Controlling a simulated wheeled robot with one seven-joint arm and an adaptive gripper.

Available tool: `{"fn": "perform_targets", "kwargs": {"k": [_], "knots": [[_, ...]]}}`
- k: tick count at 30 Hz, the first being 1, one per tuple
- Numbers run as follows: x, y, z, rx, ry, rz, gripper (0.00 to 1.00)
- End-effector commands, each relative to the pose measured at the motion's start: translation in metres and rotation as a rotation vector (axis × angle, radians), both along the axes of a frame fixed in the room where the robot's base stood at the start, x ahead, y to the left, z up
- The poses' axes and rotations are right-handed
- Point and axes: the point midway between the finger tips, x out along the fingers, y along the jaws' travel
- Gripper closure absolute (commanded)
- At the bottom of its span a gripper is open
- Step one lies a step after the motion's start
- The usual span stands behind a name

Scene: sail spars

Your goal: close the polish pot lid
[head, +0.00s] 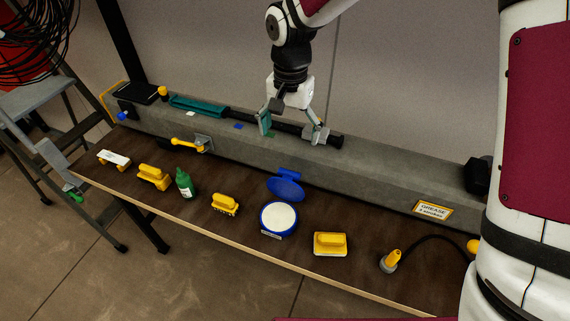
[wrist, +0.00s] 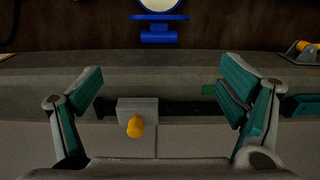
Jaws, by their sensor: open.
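The polish pot (head: 279,219) is blue, round and filled with pale polish, and it stands on the brown table. Its blue lid (head: 286,187) is open, tilted up at the pot's back side on a hinge. In the wrist view the lid (wrist: 158,18) shows edge-on at the top, with the pale polish (wrist: 160,5) cut off by the frame edge. My gripper (head: 292,132) is open and empty. It hangs above the grey ledge behind the pot, apart from the lid. Both fingers of my gripper (wrist: 163,88) show wide apart in the wrist view.
Yellow-handled brushes (head: 225,204) and a green bottle (head: 185,183) stand left of the pot; a yellow-handled block (head: 330,244) is close on its right. The grey ledge (head: 375,179) runs along the back, with a dark bar on it. A yellow knob (wrist: 135,127) shows below the bar.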

Motion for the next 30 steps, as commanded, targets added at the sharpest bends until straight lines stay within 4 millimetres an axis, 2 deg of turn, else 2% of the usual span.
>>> {"fn": "perform_targets", "kwargs": {"k": [5,18,24,30], "knots": [[-0.003,-0.001,-0.025,-0.002,0.007,0.001,0.11],[-0.003,-0.001,-0.108,-0.001,0.005,0.003,0.11],[-0.002,-0.001,-0.127,-0.001,0.003,0.002,0.11],[-0.001,-0.001,-0.133,-0.001,0.001,0.001,0.11]]}}
